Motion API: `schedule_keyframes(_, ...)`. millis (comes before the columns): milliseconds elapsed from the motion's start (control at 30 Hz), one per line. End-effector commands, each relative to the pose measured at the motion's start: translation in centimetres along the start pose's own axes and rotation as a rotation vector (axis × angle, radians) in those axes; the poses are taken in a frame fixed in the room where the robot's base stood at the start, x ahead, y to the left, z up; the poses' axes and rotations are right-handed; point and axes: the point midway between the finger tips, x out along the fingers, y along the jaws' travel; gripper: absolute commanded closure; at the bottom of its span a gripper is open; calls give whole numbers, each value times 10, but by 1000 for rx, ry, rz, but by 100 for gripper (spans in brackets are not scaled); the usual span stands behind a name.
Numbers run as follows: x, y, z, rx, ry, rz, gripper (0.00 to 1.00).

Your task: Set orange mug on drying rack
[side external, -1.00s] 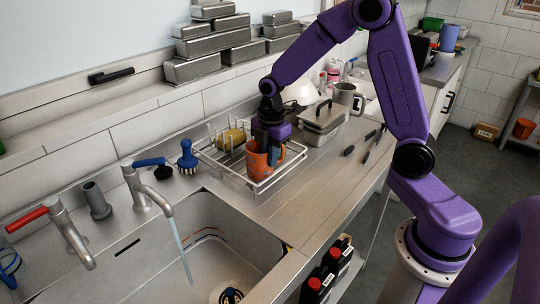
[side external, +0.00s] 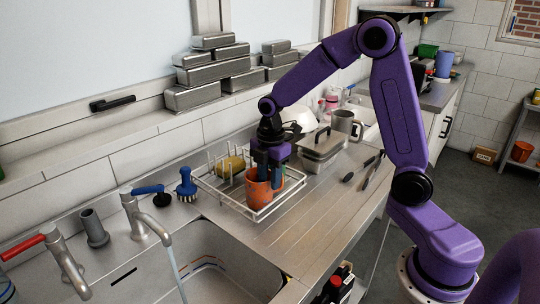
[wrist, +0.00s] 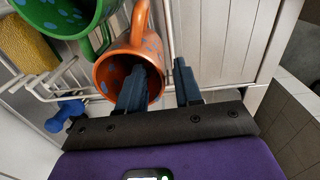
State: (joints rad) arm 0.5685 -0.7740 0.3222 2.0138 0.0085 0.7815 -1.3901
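The orange mug (side external: 259,192) with blue spots stands in the front right part of the white wire drying rack (side external: 224,196). It looks upright and its base appears to rest on the rack. My gripper (side external: 270,178) is over the mug, pointing down. In the wrist view, one finger is inside the orange mug (wrist: 112,70) and the other is outside its wall. A gap shows between the outer finger and the mug, so my gripper (wrist: 160,78) looks open. The rack's wires (wrist: 228,87) run beside the mug.
A green mug (wrist: 40,22) and a yellow sponge (wrist: 22,45) are beside the orange mug. A lidded metal container (side external: 322,150) and a grey mug (side external: 346,124) stand right of the rack. The sink (side external: 225,255) is in front left.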

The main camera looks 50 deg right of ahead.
Motion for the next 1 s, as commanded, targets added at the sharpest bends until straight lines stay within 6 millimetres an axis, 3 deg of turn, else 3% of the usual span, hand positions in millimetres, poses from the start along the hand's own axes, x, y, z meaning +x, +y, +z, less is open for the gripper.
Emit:
schedule_keyframes(300,-65,1,0,0,1,5,66)
schedule_keyframes(500,-90,0,0,1,0,2,66)
schedule_keyframes(800,-98,-3,-3,4,0,0,66)
schedule_keyframes(1000,-95,-38,-32,64,3,-1,66)
